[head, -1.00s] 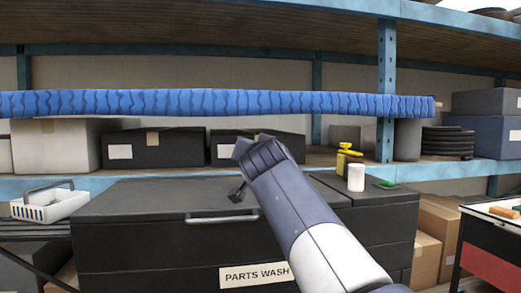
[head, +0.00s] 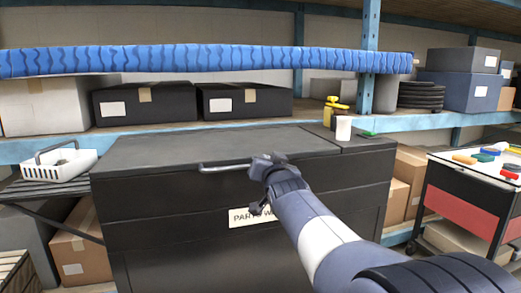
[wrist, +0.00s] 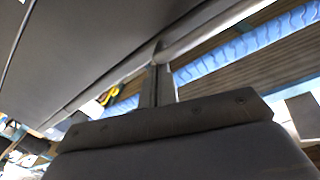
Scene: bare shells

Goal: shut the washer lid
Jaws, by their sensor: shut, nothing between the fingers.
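The parts washer (head: 150,250) is a dark box with a white label (head: 242,218), partly hidden by my arm. Its lid (head: 210,145) lies down flat across the top, with a thin seam below its front face. A grey bar handle (head: 224,167) runs along the lid's front. My gripper (head: 262,160) is at the handle's right end, in front of the lid's front edge; I cannot tell whether it touches. In the wrist view, the shut fingers (wrist: 157,84) point toward a dark washer surface (wrist: 100,50) and hold nothing.
A yellow bottle (head: 333,110) and white cup (head: 343,128) stand on the right-hand top beside the lid. A white basket (head: 60,164) sits at left. A blue wrapped pipe (head: 200,59) crosses above. A red-drawer cart (head: 463,190) stands at right.

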